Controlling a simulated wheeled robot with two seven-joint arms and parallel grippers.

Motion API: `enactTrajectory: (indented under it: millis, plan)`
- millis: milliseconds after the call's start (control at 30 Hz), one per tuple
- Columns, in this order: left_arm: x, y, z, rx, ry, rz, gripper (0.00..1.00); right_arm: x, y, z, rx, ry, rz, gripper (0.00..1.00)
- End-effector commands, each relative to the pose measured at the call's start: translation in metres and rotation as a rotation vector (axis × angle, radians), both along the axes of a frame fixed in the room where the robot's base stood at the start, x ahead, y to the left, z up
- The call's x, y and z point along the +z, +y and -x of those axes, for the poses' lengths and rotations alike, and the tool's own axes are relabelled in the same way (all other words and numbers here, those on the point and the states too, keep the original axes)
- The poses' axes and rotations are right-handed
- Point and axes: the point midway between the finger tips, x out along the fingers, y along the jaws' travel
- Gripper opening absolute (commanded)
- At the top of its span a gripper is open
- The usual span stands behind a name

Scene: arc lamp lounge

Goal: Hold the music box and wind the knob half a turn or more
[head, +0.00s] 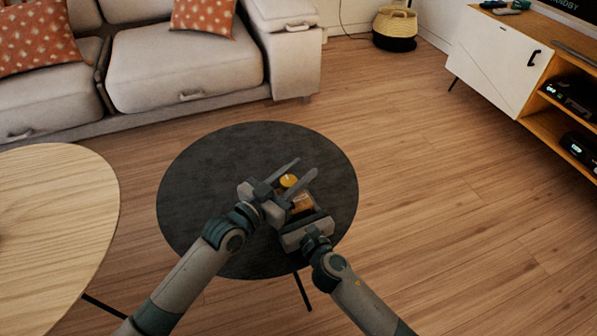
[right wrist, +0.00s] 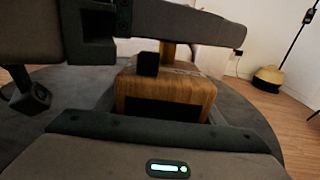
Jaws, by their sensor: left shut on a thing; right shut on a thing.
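The music box (head: 301,203) is a small wooden block over the dark round table. It also shows in the right wrist view (right wrist: 165,92), with a dark front opening. My right gripper (head: 303,214) is shut on the box from the near side. A round yellow knob (head: 288,181) sits above the box. My left gripper (head: 305,167) reaches in from the left, with its two long fingers on either side of the knob, and is shut on it. In the right wrist view the left gripper (right wrist: 190,30) crosses over the box and hides most of the knob; a short stem shows below.
The dark round table (head: 200,170) has bare room around the grippers. A light wooden round table (head: 60,215) stands to the left. A grey sofa (head: 185,70) is behind. A white and wood cabinet (head: 500,60) and a basket (head: 395,28) stand farther back.

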Motion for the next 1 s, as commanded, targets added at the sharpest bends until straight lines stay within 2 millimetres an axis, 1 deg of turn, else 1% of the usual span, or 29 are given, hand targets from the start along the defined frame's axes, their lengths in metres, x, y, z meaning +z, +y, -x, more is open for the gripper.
enactTrajectory:
  millis: [267,633,667,700,733,1000]
  plan:
    - [0.0014,-0.0026,0.0023,-0.088,-0.003,-0.002,0.10,-0.0005,0.0007,0.0003,0.001,0.001,0.000,0.25]
    - [0.0006,-0.0027,0.0033,-0.098,0.001,0.002,0.10,-0.0007,0.0005,0.0002,0.001,0.001,0.000,0.25]
    - [0.0006,-0.0027,0.0033,-0.098,0.001,0.002,0.37,-0.0007,0.0005,0.0002,0.001,0.001,0.000,0.25]
    - [0.0005,-0.0027,0.0033,-0.098,0.001,0.001,0.46,-0.0007,0.0005,0.0002,0.001,0.001,0.000,0.25]
    - [0.0005,-0.0026,0.0032,-0.098,0.001,0.001,0.51,-0.0007,0.0004,0.0002,0.001,0.001,0.000,0.25]
    - [0.0000,-0.0022,0.0031,-0.097,0.001,0.000,0.51,-0.0007,0.0001,0.0002,0.000,0.001,0.000,0.25]
